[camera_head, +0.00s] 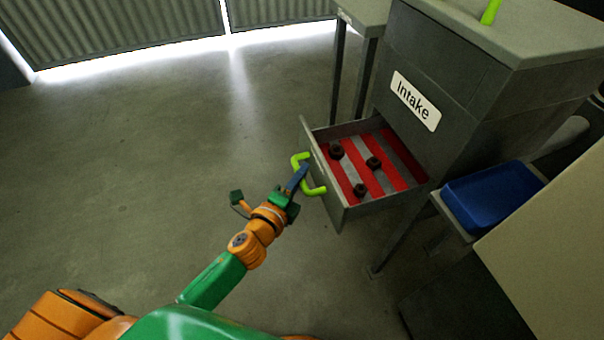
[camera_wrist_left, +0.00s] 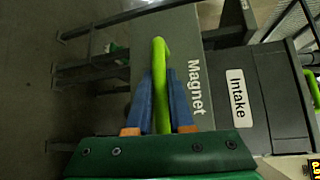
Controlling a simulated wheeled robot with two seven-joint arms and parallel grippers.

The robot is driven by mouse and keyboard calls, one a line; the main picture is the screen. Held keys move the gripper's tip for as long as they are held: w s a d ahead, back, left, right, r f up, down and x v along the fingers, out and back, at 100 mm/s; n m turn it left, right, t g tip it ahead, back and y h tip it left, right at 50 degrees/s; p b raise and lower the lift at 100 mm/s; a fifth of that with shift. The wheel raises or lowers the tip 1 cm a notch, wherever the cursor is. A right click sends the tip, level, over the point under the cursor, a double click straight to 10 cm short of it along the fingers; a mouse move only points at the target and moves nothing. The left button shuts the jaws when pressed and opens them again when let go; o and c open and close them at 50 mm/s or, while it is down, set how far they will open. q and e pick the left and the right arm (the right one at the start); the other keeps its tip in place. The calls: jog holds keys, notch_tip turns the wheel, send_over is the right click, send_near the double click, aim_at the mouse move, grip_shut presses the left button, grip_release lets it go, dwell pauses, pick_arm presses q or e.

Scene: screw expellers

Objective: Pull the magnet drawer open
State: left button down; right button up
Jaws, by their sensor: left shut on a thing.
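The magnet drawer (camera_head: 345,211) is grey and stands pulled out from the dark grey Intake cabinet (camera_head: 455,110) in the head view. Its floor has red and grey stripes, with a few dark nut-like pieces (camera_head: 374,163) on it. Its bright green handle (camera_head: 314,190) is on the front face. My left gripper (camera_head: 301,178) is at the handle. In the left wrist view, the blue fingers of my left gripper (camera_wrist_left: 161,100) are closed on both sides of the green handle (camera_wrist_left: 160,60), beside the "Magnet" label (camera_wrist_left: 195,88). My right gripper is not in view.
A blue tray (camera_head: 490,197) sits on a stand to the right of the drawer. A grey table (camera_head: 362,17) stands behind, left of the cabinet. A pale panel (camera_head: 550,250) fills the lower right. The concrete floor left of the drawer is clear.

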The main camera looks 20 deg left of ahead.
pick_arm(q)
jog(key=c, duration=0.8)
grip_release()
jog(key=v, duration=0.7)
jog(key=shift+p, duration=0.3)
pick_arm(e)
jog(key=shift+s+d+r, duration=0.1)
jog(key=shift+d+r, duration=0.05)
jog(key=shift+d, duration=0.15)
pick_arm(q)
jog(key=shift+s+a, duration=0.1)
